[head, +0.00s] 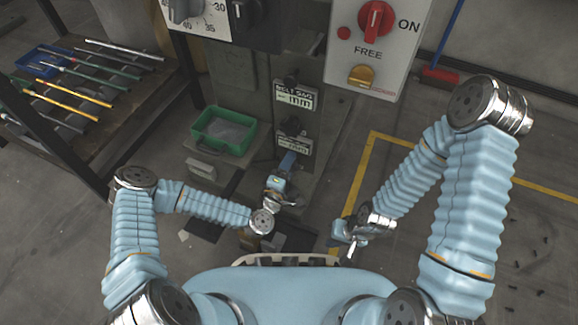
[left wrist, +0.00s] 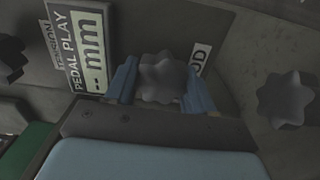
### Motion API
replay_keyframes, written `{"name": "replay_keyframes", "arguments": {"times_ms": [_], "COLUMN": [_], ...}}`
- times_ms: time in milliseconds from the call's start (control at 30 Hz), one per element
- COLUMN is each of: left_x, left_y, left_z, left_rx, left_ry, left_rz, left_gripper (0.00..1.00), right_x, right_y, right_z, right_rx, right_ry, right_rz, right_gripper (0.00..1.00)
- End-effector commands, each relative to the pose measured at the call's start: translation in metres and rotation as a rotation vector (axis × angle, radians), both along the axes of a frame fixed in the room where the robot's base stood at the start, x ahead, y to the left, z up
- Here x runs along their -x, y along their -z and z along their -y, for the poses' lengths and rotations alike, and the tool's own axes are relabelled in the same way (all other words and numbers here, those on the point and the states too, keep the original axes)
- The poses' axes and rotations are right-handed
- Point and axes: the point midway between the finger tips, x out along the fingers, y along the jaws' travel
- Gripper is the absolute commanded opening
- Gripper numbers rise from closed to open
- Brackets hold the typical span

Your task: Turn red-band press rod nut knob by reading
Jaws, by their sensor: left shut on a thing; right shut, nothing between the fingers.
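In the left wrist view a grey star-shaped knob (left wrist: 160,78) sits between the two blue fingers of my left gripper (left wrist: 158,88), which is shut on it. A white label ending in "OD" (left wrist: 200,58) is partly hidden behind the right finger. A display (left wrist: 88,48) marked "PEDAL PLAY" shows dashes and "mm". In the head view my left gripper (head: 287,162) reaches the press column below the lower label (head: 295,144); the held knob is hidden there. My right gripper (head: 351,243) is shut and empty, away from the press. No red band is visible.
Another star knob (left wrist: 287,98) stands to the right in the left wrist view. In the head view a control panel (head: 374,50) with a red knob hangs above right. A green bin (head: 223,131) and a rack of rods (head: 85,75) stand left.

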Motion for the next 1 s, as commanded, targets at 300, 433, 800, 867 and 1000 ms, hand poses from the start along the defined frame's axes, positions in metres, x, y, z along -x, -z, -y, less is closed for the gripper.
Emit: {"name": "replay_keyframes", "arguments": {"times_ms": [300,433,800,867,1000], "left_x": [-0.0007,-0.0008,-0.0004,-0.0004,0.0043], "left_y": [0.0023,0.0024,0.0012,0.001,0.0007], "left_z": [-0.0022,-0.0023,-0.001,-0.0009,-0.0024], "left_rx": [0.014,0.013,0.014,0.014,0.015], "left_ry": [-0.006,-0.006,-0.003,-0.003,-0.001], "left_rz": [-0.011,-0.011,-0.008,-0.008,-0.008], "left_gripper": [0.23,0.23,0.75,0.75,0.75], "right_x": [-0.0001,-0.0001,0.0,0.0,0.0], "right_y": [0.0016,0.0016,0.0015,0.0014,0.0003], "right_z": [0.0001,0.0,0.0,0.0,0.0], "right_rx": [0.0,0.0,0.0,0.0,0.0], "right_ry": [0.0,0.0,0.0,0.0,0.0], "right_rz": [0.0,0.0,0.0,0.0,0.0], "right_gripper": [0.0,0.0,0.0,0.0,0.0]}}
